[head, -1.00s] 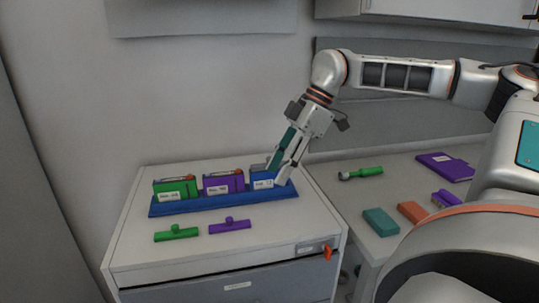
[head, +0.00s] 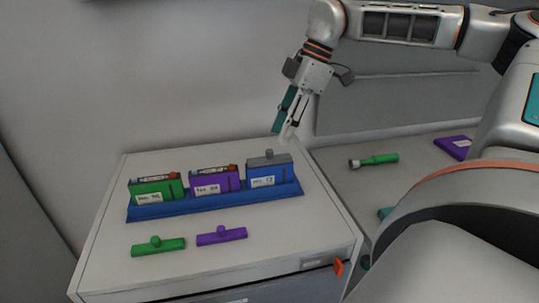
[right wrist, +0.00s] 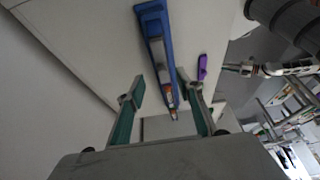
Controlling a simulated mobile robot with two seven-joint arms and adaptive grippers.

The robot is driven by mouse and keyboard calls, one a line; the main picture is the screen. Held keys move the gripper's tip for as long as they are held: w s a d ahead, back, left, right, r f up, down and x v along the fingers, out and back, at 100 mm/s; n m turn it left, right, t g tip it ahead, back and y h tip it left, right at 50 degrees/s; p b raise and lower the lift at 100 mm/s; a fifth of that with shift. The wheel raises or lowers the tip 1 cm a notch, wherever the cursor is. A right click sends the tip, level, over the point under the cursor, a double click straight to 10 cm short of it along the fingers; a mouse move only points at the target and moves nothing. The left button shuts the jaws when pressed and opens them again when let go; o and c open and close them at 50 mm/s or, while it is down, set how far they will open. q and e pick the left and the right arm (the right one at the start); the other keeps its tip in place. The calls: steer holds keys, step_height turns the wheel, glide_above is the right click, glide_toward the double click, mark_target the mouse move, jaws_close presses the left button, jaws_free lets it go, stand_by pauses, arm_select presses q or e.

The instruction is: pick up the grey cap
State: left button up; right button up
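The grey cap (head: 269,159) with a small round knob sits on top of the blue cell block (head: 268,177), at the right end of the blue tray (head: 200,208). My right gripper (head: 281,137) is above and slightly right of the cap, apart from it, pointing down. In the right wrist view its two fingers (right wrist: 162,88) stand wide apart with nothing held between them. The tray (right wrist: 151,13) shows beyond the fingers there; I cannot make out the cap clearly in that view.
Green (head: 152,190) and purple (head: 215,182) cell blocks stand in the same tray. A green cap (head: 158,247) and a purple cap (head: 221,236) lie in front on the cabinet top. A green-handled tool (head: 378,160) and purple case (head: 455,147) lie on the right bench.

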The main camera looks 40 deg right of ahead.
mark_target(273, 157)
steer(key=shift+p+x, duration=0.6)
steer(key=shift+x, duration=2.5)
steer(key=shift+s+a, duration=0.1)
steer(key=shift+s, duration=0.1)
steer(key=c, duration=0.9)
